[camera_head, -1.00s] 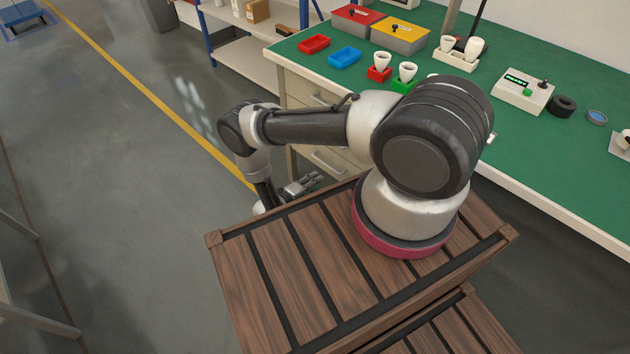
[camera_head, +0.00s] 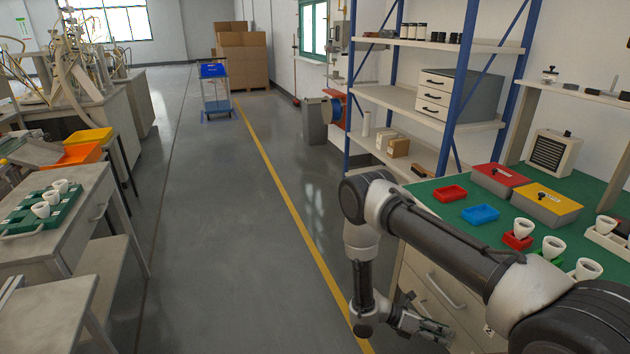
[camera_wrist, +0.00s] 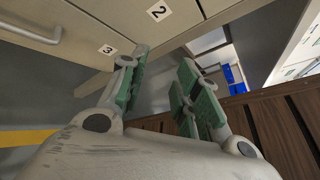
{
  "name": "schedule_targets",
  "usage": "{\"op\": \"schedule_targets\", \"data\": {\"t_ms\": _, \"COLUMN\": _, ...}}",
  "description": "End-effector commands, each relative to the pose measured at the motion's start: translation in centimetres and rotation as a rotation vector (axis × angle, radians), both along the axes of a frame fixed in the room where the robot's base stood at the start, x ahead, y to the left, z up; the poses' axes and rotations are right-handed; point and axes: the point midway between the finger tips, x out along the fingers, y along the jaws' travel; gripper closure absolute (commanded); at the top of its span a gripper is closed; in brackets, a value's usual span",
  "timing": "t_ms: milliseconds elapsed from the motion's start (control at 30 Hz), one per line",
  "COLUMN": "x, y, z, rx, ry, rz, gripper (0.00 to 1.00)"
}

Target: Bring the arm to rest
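My arm is folded beside the green-topped workbench (camera_head: 450,215), with its upper link running left and its forearm hanging down. My gripper (camera_head: 440,332) is low in front of the bench drawers in the head view. In the wrist view my gripper (camera_wrist: 160,88) has its two green-padded fingers apart, with nothing between them. Drawer fronts labelled 2 and 3 (camera_wrist: 130,28) lie just beyond the fingers at the upper left. I cannot tell the exact gap between the fingers and the drawers.
On the bench stand a red tray (camera_head: 450,193), a blue tray (camera_head: 480,214), a yellow-lidded box (camera_head: 546,204) and several white bulbs. A shelf rack (camera_head: 400,98) stands behind. The aisle floor (camera_head: 225,230) at left is clear. A side table (camera_head: 50,260) stands further left.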

Motion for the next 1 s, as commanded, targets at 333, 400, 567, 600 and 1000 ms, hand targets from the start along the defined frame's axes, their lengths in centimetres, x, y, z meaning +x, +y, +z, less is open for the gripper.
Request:
{"op": "schedule_targets", "data": {"t_ms": 333, "x": 1.0, "y": 2.6, "z": 18.4, "rx": 0.044, "ry": -0.548, "rz": -0.548, "gripper": 0.68}}
{"op": "schedule_targets", "data": {"t_ms": 400, "x": 0.6, "y": 2.9, "z": 21.9, "rx": 0.057, "ry": -0.645, "rz": -0.656, "gripper": 0.68}}
{"op": "schedule_targets", "data": {"t_ms": 567, "x": -0.9, "y": 3.4, "z": 29.1, "rx": 0.099, "ry": -0.841, "rz": -0.893, "gripper": 0.68}}
{"op": "schedule_targets", "data": {"t_ms": 600, "x": -1.4, "y": 3.4, "z": 30.8, "rx": 0.112, "ry": -0.885, "rz": -0.949, "gripper": 0.68}}
{"op": "schedule_targets", "data": {"t_ms": 1000, "x": -8.1, "y": 3.4, "z": 44.4, "rx": 0.332, "ry": -1.256, "rz": -1.437, "gripper": 0.68}}
